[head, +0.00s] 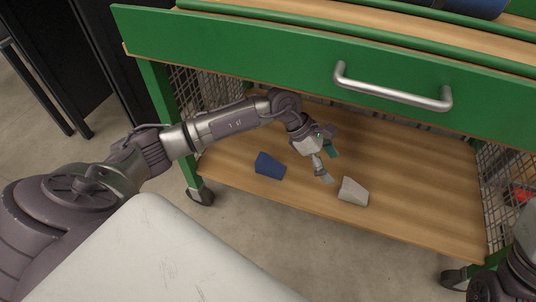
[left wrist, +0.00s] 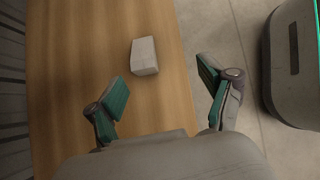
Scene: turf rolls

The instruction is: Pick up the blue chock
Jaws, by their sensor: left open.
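The blue chock (head: 270,166) is a small wedge block on the wooden lower shelf (head: 415,185), near the shelf's left front edge in the head view. It does not show in the left wrist view. My left gripper (head: 329,167) is open and empty over the shelf, to the right of the blue chock and apart from it. Its two teal-padded fingers are spread in the left wrist view (left wrist: 163,88). My right gripper is not in view; only part of my right arm shows at the lower right of the head view.
A pale grey chock (head: 353,191) lies on the shelf right of my left gripper; it also shows beyond the fingers in the left wrist view (left wrist: 145,56). A green drawer front (head: 300,65) with a metal handle (head: 393,92) overhangs the shelf. Wire mesh closes the sides.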

